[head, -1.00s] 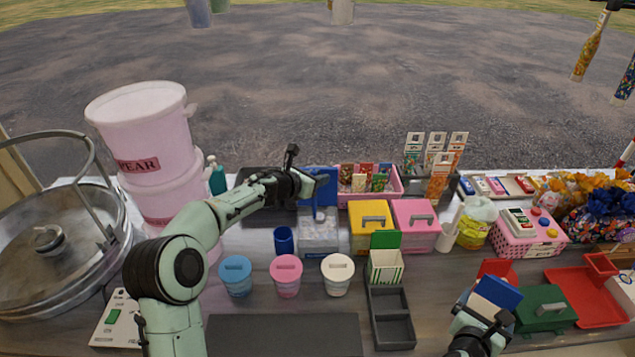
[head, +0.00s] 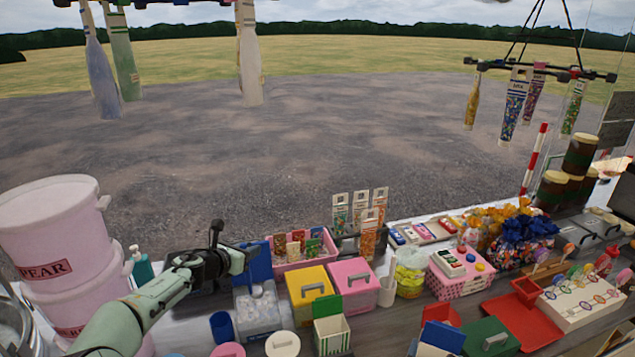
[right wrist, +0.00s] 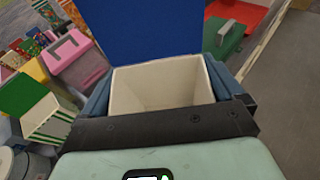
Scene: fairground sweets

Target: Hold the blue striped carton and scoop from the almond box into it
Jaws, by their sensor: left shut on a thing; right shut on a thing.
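The almond box (head: 258,312) is a clear box with pale contents, in the head view. Its blue lid (head: 262,262) stands open at the back. My left gripper (head: 243,259) is shut at the lid's left part, above the back of the box; the scoop in it is mostly hidden and hard to make out against the blue lid. The carton, with a blue flap (right wrist: 140,30) raised, is held in my right gripper (right wrist: 160,108); its pale inside (right wrist: 162,88) looks empty in the right wrist view. In the head view the carton (head: 437,340) shows at the bottom edge.
Yellow (head: 312,288) and pink (head: 353,285) lidded boxes stand right of the almond box. A green striped carton (head: 332,335) stands in front of them. A blue cup (head: 222,327) and pink tubs (head: 62,240) are to the left. A green case (head: 490,338) is at the right.

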